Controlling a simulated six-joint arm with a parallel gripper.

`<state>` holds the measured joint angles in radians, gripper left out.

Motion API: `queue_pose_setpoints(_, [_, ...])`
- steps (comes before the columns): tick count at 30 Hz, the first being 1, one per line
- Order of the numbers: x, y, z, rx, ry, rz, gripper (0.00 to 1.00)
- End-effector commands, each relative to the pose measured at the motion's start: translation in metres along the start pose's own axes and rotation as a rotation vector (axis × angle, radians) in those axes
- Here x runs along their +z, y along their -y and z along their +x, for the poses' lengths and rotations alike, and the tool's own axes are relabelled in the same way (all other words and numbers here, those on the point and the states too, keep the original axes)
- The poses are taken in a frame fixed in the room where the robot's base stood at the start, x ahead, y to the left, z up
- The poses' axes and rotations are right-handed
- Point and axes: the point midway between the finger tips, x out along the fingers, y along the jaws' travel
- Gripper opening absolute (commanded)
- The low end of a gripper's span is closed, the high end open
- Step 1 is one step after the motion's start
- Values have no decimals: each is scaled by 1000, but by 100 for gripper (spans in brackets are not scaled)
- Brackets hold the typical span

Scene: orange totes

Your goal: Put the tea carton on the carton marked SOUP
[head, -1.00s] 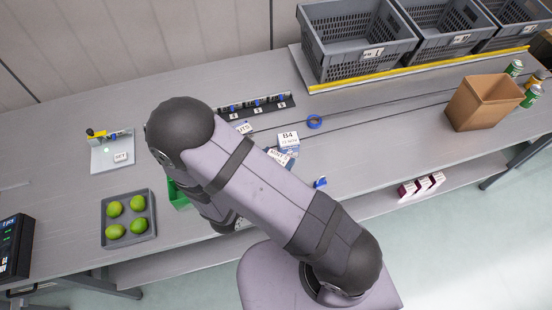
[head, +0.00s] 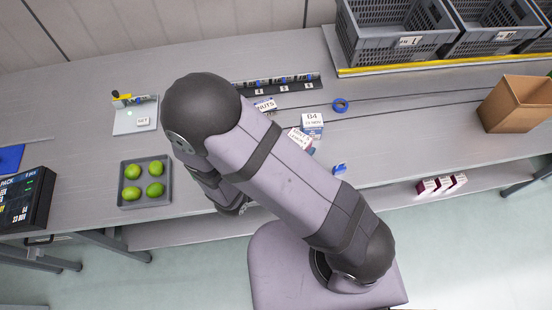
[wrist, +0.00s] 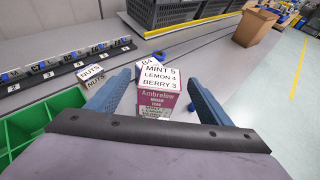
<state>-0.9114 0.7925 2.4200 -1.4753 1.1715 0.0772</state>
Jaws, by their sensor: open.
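The tea carton (wrist: 158,98) is purple, with a white top label reading MINT 5, LEMON 4, BERRY 3. In the wrist view it shows between the two blue fingers of my gripper (wrist: 161,77), which is open with a gap on each side. In the head view the tea carton (head: 299,138) is partly covered by my arm, and my gripper is hidden there. A carton marked NUTS (wrist: 92,72) and a box marked B4 (wrist: 150,60) stand behind it. I cannot find a readable SOUP label; a carton so marked may be hidden.
A green tray (wrist: 40,130) lies at the lower left of the wrist view. A numbered rack (head: 285,87) is behind the cartons. A blue tape roll (head: 340,105) and a blue item (head: 339,169) lie to the right. A grey tray (head: 145,198) of limes stands left.

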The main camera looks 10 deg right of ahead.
Motion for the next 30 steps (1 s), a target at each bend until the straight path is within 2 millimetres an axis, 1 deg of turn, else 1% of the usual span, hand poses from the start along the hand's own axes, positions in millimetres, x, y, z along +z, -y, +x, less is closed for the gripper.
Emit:
queue_pose_setpoints(1, [-3, -2, -9, 8, -1, 3, 73])
queue_pose_setpoints(3, [-3, -2, -20, 7, -2, 4, 73])
queue_pose_setpoints(9, [-3, -2, -52, 7, -2, 2, 73])
queue_pose_setpoints(15, [-2, -1, -74, 3, -2, 2, 73])
queue_pose_setpoints(21, [0, 0, -84, 0, -1, 0, 73])
queue_pose_setpoints(26, [0, 2, -84, -12, -7, 9, 73])
queue_pose_setpoints(29, [2, 11, -78, -63, -31, 50, 73])
queue_pose_setpoints(30, [3, 18, -74, -100, -48, 79, 73])
